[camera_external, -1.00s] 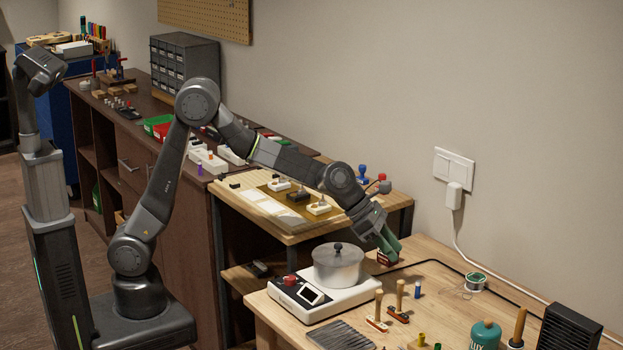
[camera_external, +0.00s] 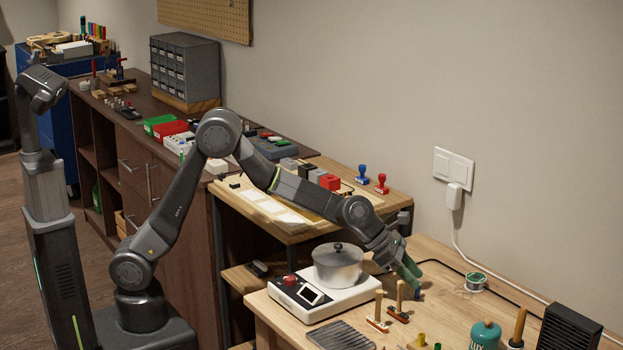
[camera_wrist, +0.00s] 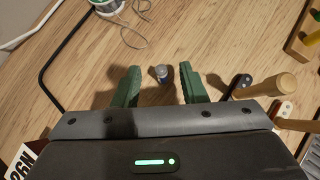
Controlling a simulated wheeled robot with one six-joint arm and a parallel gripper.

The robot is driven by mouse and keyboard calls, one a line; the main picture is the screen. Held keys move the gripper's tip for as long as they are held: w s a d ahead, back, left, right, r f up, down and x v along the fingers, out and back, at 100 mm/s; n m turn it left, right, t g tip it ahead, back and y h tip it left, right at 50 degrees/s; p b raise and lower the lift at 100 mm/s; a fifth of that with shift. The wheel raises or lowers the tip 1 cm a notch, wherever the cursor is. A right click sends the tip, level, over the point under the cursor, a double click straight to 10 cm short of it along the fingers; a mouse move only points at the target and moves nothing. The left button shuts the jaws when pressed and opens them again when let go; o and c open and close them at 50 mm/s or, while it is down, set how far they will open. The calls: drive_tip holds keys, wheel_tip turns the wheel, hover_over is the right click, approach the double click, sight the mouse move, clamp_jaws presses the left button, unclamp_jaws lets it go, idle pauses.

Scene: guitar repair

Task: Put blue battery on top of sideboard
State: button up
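The blue battery (camera_external: 418,294) is a small cylinder standing on the light wooden workbench (camera_external: 455,320), right of the pot. In the wrist view the battery (camera_wrist: 161,73) shows its end, between and slightly beyond my fingertips. My gripper (camera_external: 412,282) is low over the bench beside the battery. In the wrist view my gripper (camera_wrist: 160,80) has its two green fingers spread wide, with gaps to the battery on both sides. The dark brown sideboard (camera_external: 130,160) stands along the wall at the left, its top carrying bins, a drawer cabinet and small parts.
A metal pot (camera_external: 337,267) on a white hot plate (camera_external: 320,300) stands left of my gripper. Two wooden-handled stamps (camera_external: 399,300) are close in front. A solder spool (camera_external: 475,281) lies to the right, beside a black cable. A green bottle (camera_external: 485,335) stands at the front.

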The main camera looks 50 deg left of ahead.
sight(422, 299)
drive_tip(key=x, duration=0.4)
drive_tip(key=shift+d+f+b, duration=0.2)
drive_tip(key=shift+f+b, duration=0.1)
drive_tip(key=shift+b, duration=0.1)
clamp_jaws()
drive_tip(key=shift+r, duration=0.1)
wheel_tip(422, 299, up, 10)
drive_tip(key=p, duration=0.3)
drive_tip(key=shift+p, duration=0.4)
drive_tip(key=shift+w, duration=0.1)
